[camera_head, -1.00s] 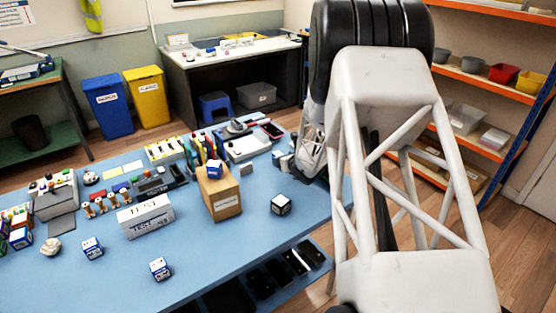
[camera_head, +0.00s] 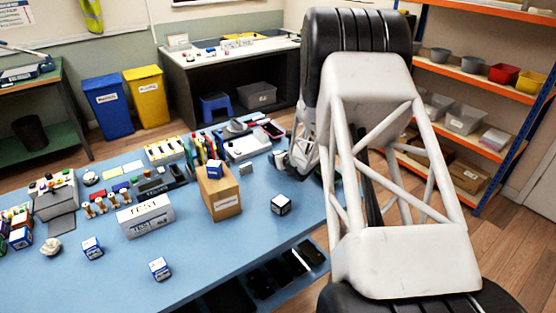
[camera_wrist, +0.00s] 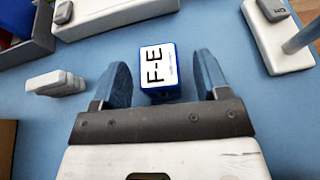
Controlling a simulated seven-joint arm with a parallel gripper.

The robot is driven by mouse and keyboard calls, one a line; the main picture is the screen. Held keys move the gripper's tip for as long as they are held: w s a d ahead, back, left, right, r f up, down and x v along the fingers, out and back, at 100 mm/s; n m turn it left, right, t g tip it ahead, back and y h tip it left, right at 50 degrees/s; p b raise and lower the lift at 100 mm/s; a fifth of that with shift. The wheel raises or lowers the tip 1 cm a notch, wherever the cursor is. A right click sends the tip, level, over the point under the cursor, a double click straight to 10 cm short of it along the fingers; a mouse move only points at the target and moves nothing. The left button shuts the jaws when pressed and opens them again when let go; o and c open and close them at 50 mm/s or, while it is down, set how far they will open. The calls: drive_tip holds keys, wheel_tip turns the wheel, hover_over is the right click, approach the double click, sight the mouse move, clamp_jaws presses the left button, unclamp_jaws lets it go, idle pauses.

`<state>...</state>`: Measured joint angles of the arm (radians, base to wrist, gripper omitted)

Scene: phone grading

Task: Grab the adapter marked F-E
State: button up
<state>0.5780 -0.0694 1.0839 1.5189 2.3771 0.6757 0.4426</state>
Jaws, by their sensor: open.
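The adapter marked F-E (camera_wrist: 160,68) is a small blue block with a white label on its top face. In the wrist view it lies on the blue bench top, just ahead of and between the two fingers. My gripper (camera_wrist: 160,82) is open, with one finger on each side of the adapter and a gap visible on both sides. In the head view my gripper is mostly hidden by my own arm, at the right end of the bench, and I cannot clearly make out the F-E adapter there.
A grey-white plug-like piece (camera_wrist: 55,83) lies left of the gripper. A white device (camera_wrist: 280,38) stands at the right and another (camera_wrist: 110,14) at the back. In the head view, a cardboard box (camera_head: 219,196) and a dark-faced cube (camera_head: 281,205) stand on the blue bench (camera_head: 215,250).

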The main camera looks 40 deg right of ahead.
drive_tip(key=shift+x, duration=1.2)
drive_tip(key=c, duration=1)
